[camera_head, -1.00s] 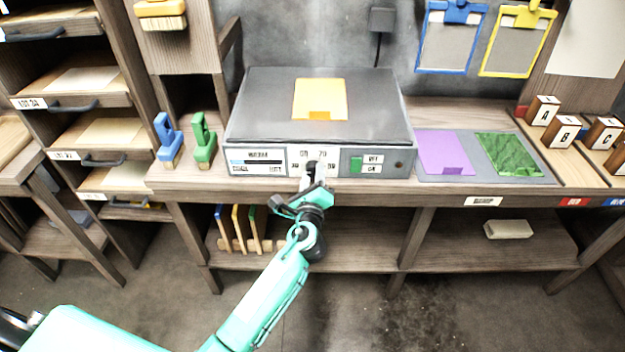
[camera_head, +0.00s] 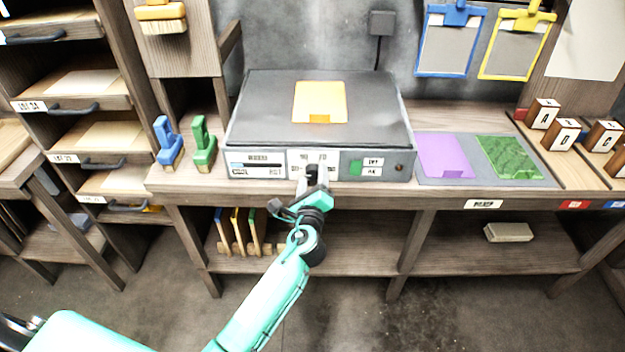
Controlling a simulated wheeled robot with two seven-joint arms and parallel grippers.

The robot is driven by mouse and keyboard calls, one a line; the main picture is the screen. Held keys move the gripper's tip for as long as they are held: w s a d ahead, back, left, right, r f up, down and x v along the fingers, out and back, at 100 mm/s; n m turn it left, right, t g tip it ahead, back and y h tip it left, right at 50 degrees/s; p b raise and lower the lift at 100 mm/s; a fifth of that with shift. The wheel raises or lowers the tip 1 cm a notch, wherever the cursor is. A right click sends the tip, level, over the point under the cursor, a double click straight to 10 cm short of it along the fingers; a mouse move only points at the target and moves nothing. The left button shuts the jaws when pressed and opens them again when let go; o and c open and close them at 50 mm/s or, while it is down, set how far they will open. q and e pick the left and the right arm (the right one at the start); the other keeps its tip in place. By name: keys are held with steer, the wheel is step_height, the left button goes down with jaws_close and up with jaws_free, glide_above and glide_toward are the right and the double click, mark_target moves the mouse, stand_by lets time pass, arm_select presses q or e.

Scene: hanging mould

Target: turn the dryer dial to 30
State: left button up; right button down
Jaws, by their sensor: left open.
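The dryer (camera_head: 260,135) is a wide grey box on the bench, with a control panel along its front face. A white dial plate (camera_head: 302,157) sits in the middle of that panel; its print is too blurred to read. My left gripper (camera_head: 312,176) is open in front of the plate's lower part. It hides the dial, so I cannot tell the dial's setting or whether the fingers touch it. A green switch (camera_head: 355,167) is on the panel to the right of the plate. My right gripper is not in view.
An orange sheet (camera_head: 320,102) lies on the dryer's top. Blue (camera_head: 168,142) and green (camera_head: 203,142) handled tools stand on the bench at left. Purple (camera_head: 444,155) and green (camera_head: 508,156) sheets lie on a grey mat at right. Lettered blocks (camera_head: 543,113) stand farther right.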

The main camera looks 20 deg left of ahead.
arm_select(q)
steer(key=b+v, duration=0.1)
steer(key=v, duration=1.2)
steer(key=shift+s, duration=0.4)
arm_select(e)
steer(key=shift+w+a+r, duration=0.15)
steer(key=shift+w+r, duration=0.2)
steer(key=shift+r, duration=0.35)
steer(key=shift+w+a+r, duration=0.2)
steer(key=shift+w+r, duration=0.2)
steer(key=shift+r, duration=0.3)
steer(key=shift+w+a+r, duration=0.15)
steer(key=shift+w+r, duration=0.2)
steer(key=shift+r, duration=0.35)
